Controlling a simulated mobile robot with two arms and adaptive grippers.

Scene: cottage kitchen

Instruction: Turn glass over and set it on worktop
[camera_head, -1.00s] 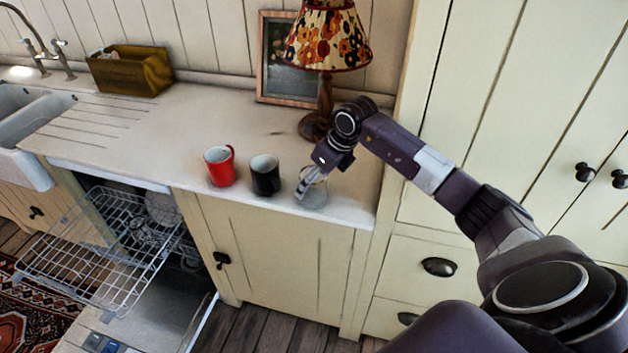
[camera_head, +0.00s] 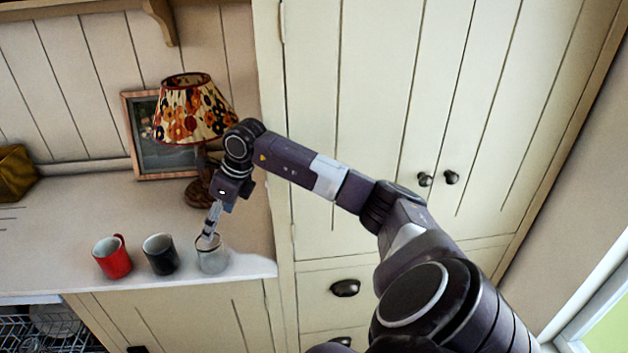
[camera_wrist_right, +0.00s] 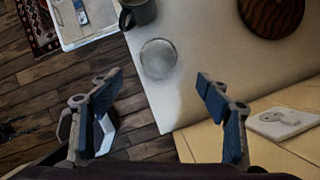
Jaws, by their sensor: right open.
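A clear glass (camera_head: 212,258) stands on the pale worktop (camera_head: 75,222), near its front edge and right end. In the right wrist view the glass (camera_wrist_right: 158,60) shows as a round outline from above. I cannot tell which end is up. My right gripper (camera_head: 208,236) is at the glass's top in the head view. In the wrist view the right gripper (camera_wrist_right: 160,76) is open, its two blue-padded fingers apart with nothing held between them. The glass lies just beyond the fingertips, roughly centred between them. My left gripper is not in view.
A black mug (camera_head: 161,258) stands close left of the glass, and a red mug (camera_head: 112,260) farther left. A lamp (camera_head: 194,112) and a picture frame (camera_head: 142,160) stand behind. A tall cupboard (camera_head: 345,110) bounds the worktop's right end. Bare worktop lies behind the mugs.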

